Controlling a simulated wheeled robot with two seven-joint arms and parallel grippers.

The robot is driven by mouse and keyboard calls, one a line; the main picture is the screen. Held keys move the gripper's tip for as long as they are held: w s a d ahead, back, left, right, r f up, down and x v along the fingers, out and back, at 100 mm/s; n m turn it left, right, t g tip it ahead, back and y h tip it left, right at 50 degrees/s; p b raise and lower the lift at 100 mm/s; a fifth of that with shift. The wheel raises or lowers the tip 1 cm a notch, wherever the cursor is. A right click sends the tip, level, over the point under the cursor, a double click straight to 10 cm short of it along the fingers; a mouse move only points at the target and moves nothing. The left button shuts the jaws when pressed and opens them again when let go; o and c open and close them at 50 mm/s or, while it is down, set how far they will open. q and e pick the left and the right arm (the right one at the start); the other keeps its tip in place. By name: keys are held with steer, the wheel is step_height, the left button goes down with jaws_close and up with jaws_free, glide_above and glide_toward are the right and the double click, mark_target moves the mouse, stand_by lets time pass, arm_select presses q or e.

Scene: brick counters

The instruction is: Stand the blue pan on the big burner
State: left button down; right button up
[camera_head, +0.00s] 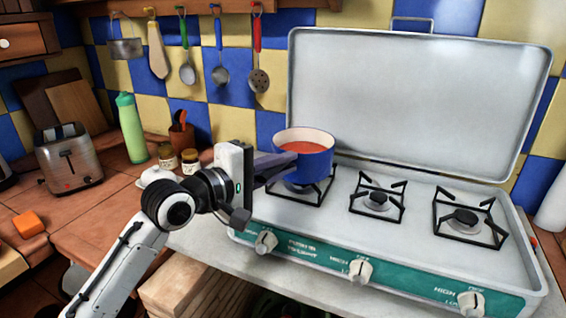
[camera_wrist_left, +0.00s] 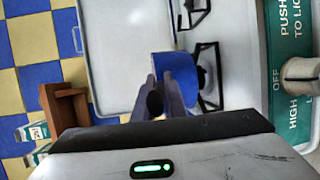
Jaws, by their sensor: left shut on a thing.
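The blue pan (camera_head: 312,163), cream inside with orange-red contents, is upright over the left burner (camera_head: 298,193) of the stove. I cannot tell whether its base touches the grate. My left gripper (camera_head: 274,167) is shut at the pan's near-left side, likely on its handle, which the fingers hide. In the left wrist view the fingers (camera_wrist_left: 163,98) reach the blue pan wall (camera_wrist_left: 184,75). The middle burner (camera_head: 377,199) and the right burner (camera_head: 466,219) are bare. The right burner looks the largest. My right gripper is out of view.
The stove's raised lid (camera_head: 415,95) stands behind the burners. Knobs (camera_head: 358,271) line the green front panel. Left of the stove are spice jars (camera_head: 190,161), a green bottle (camera_head: 131,128) and a toaster (camera_head: 70,160). Utensils hang on the tiled wall.

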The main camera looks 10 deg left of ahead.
arm_select(q)
steer(key=c, duration=1.8)
jaws_free()
steer(key=shift+f, duration=0.1)
steer(key=shift+r, duration=0.25)
steer(key=v, duration=1.2)
steer(key=shift+b, duration=0.3)
